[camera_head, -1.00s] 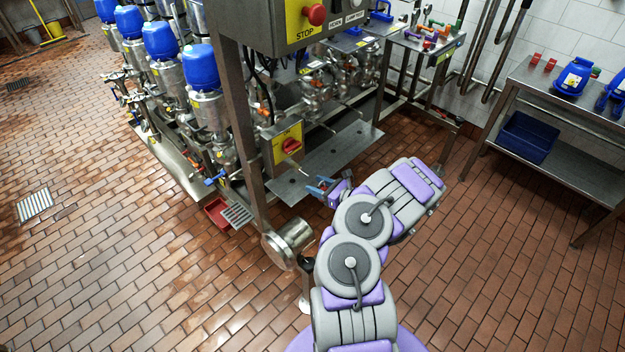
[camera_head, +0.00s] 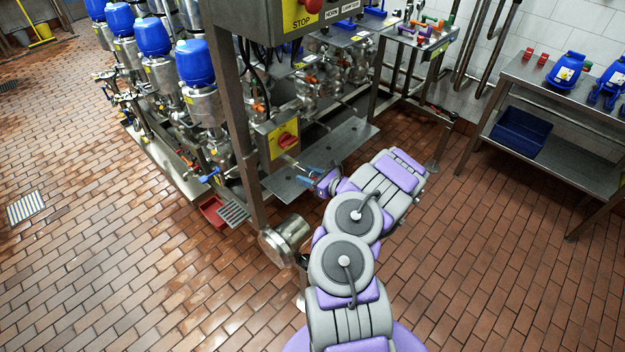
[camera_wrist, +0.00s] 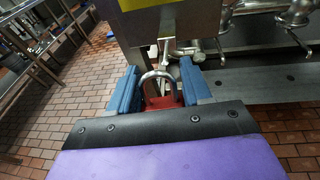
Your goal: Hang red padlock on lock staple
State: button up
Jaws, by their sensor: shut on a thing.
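The red padlock (camera_wrist: 163,101) sits between my gripper's blue fingers in the wrist view, its silver shackle (camera_wrist: 158,76) arching upward. My gripper (camera_wrist: 157,84) is shut on the padlock's body; the dark palm edge hides its lower part. In the head view my gripper (camera_head: 312,174) is just right of and below the yellow switch box (camera_head: 280,140) with a red rotary knob; the padlock cannot be made out there. In the wrist view, metal fittings (camera_wrist: 167,47) show beyond the shackle, below a yellow panel edge (camera_wrist: 143,4). I cannot tell which part is the lock staple.
A steel post (camera_head: 232,135) stands left of the switch box. A steel plate (camera_head: 345,147) lies low behind my gripper. A steel pot (camera_head: 287,236) is near my arm. A bench (camera_head: 560,92) stands at right. Tiled floor at right is open.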

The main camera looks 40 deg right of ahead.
jog(key=shift+w+d+f+b, duration=0.15)
jog(key=shift+w+b, duration=0.15)
jog(key=shift+w, duration=0.3)
jog(key=shift+w+d+f+b, duration=0.1)
jog(key=shift+w+b, duration=0.15)
jog(key=shift+w, duration=0.3)
jog(key=shift+b+x, duration=1.3)
jog(key=shift+x, duration=0.5)
jog(key=shift+f, duration=0.15)
jog(key=o, duration=1.3)
